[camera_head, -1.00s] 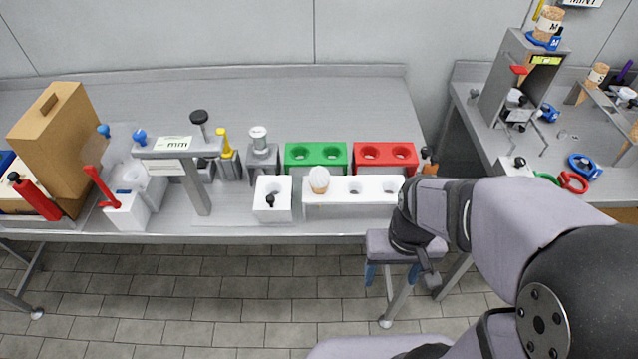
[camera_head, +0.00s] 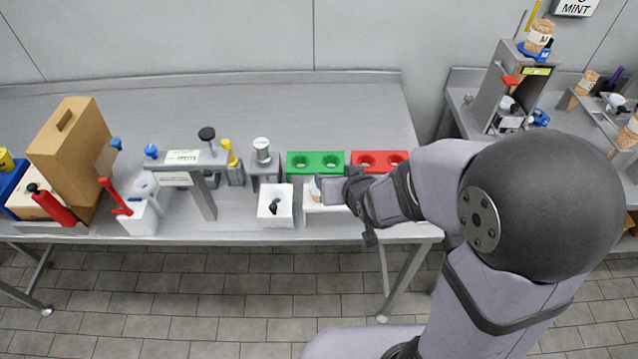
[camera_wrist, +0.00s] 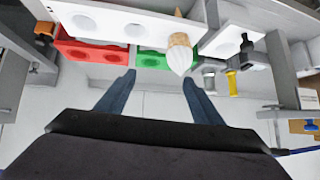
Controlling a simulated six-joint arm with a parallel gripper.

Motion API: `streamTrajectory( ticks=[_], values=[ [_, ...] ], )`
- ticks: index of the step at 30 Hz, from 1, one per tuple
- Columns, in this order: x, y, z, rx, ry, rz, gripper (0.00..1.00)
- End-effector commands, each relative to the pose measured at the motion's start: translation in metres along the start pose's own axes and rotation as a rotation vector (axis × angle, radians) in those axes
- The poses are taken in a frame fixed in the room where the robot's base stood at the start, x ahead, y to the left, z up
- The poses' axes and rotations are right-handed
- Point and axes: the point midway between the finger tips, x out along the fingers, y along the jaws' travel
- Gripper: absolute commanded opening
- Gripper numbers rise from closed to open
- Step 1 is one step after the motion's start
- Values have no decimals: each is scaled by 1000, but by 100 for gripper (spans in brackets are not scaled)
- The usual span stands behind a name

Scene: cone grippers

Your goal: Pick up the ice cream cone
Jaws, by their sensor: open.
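The ice cream cone (camera_wrist: 179,52) has a white swirled top and a tan cone. It stands in a hole of the white holder (camera_wrist: 122,22), near one end of it. In the head view only a sliver of the cone (camera_head: 315,187) shows beside my gripper, which hides most of the white holder (camera_head: 312,206). My gripper (camera_wrist: 158,78) is open, with its two blue fingers apart and nothing held between them. In the wrist view the cone lies just beyond the fingertips, nearer the right finger. My gripper also shows in the head view (camera_head: 328,190), close to the cone's right side.
A green holder (camera_head: 328,161) and a red holder (camera_head: 369,160) stand behind the white one. A white box (camera_head: 266,217) with a black knob stands to its left. A grey stand (camera_head: 183,162) and a cardboard box (camera_head: 70,150) are farther left. The back of the table is clear.

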Motion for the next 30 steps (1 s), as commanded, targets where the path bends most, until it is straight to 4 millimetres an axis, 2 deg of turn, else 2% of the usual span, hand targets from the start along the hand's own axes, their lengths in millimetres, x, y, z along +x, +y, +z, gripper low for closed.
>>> streamTrajectory(
  ticks=[3,9,16,17,24,30],
  values=[
    [22,-12,-2,25,105,-23,61],
    [44,-23,-13,59,322,-28,61],
    [44,-25,-19,48,600,11,61],
    [43,-26,-17,39,632,16,61],
    [52,-31,33,-61,691,9,61],
    [53,-34,54,-101,706,-4,61]
  ],
)
